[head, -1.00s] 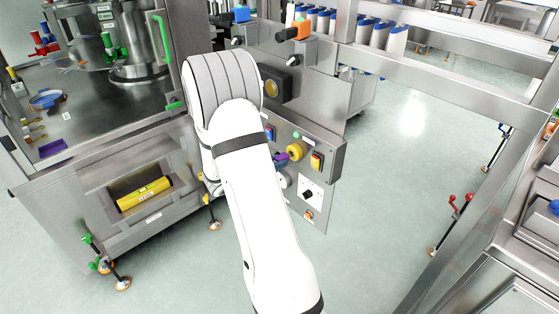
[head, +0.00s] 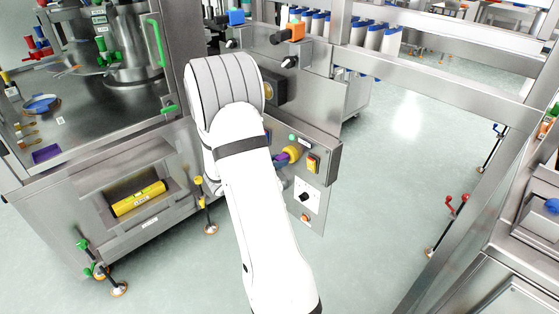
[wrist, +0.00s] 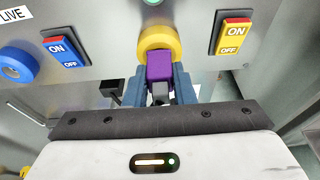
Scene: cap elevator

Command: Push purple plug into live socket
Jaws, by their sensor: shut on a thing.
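The purple plug (wrist: 159,66) is gripped between the blue-grey fingers of my gripper (wrist: 160,84). It is lined up with the round yellow socket (wrist: 160,40) on a grey metal panel and overlaps its lower part. It seems to touch the socket, but how deep it sits cannot be told. In the head view the plug (head: 281,160) meets the yellow socket (head: 293,154) from the left, and my arm hides the gripper.
A blue ON/OFF switch (wrist: 61,52) and a yellow one (wrist: 232,37) flank the yellow socket. A black knob (wrist: 112,90) is left of the fingers. A green light (wrist: 153,3) is above the socket. Open floor (head: 385,150) lies right of the panel.

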